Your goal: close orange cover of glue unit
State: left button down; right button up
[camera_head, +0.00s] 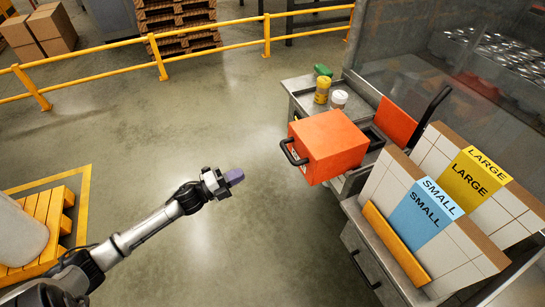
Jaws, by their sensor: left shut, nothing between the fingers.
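The glue unit shows as an orange box (332,143) with a black handle (293,152) on its left side. It stands at the front of a grey metal cart (302,84). A flat orange panel (396,122) stands upright behind it, beside a dark opening. I cannot tell for certain which orange part is the cover. My left gripper (234,177) is shut and empty, over the floor to the left of the orange box and apart from its handle. My right gripper is not in view.
Yellow and white bottles (322,89) stand on the cart behind the box. A rack with SMALL (428,212) and LARGE (474,182) box stacks is at the right. A yellow rail (210,25) runs at the back. The floor (200,110) between is clear.

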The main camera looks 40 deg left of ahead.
pick_arm(q)
jog(key=w+d+r+m+h, duration=0.1)
jog(key=w+d, duration=0.2)
jog(key=w, duration=0.3)
jog(key=w+d+r+m, duration=0.1)
jog(key=w+d+r, duration=0.1)
jog(key=w+d, duration=0.2)
jog(key=shift+w+r+h, duration=0.25)
jog(key=shift+w+h, duration=0.15)
jog(key=shift+w, duration=0.5)
